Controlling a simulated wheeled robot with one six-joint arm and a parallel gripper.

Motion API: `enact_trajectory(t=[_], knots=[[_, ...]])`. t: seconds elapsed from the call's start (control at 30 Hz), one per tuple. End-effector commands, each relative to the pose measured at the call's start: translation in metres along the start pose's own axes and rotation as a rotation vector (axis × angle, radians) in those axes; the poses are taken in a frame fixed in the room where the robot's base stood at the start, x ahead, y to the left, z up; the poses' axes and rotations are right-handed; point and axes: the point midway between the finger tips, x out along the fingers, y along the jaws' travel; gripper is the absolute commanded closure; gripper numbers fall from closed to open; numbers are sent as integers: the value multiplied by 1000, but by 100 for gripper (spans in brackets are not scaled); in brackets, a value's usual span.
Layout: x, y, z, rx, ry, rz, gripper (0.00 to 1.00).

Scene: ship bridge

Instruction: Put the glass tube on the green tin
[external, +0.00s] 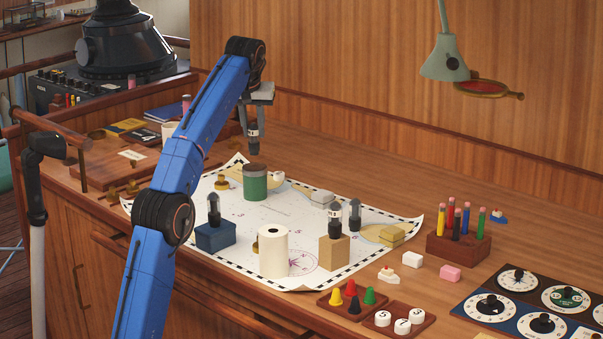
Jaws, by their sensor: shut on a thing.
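My gripper (251,124) points down and is shut on a small dark glass tube (253,145) with a pale band. The tube hangs upright just above the green tin (255,184), with a small gap between its lower end and the tin's dark top. The green tin stands upright on the chart. The upper part of the tube is hidden between the fingers.
A blue block (215,236) and a tan block (334,252) carry similar dark tubes. A white roll (273,252) stands in front on the chart (300,279). A pencil holder (458,249) is at right. A lamp (444,62) hangs above.

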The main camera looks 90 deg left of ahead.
Motion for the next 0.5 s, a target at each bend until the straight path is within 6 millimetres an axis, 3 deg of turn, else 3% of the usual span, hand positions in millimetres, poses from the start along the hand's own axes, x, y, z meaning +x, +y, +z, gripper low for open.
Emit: enact_trajectory(t=[0.3, 0.5], knots=[[25, 0, 11, 1, 0, 0, 97], [31, 0, 14, 0, 1, 0, 97]])
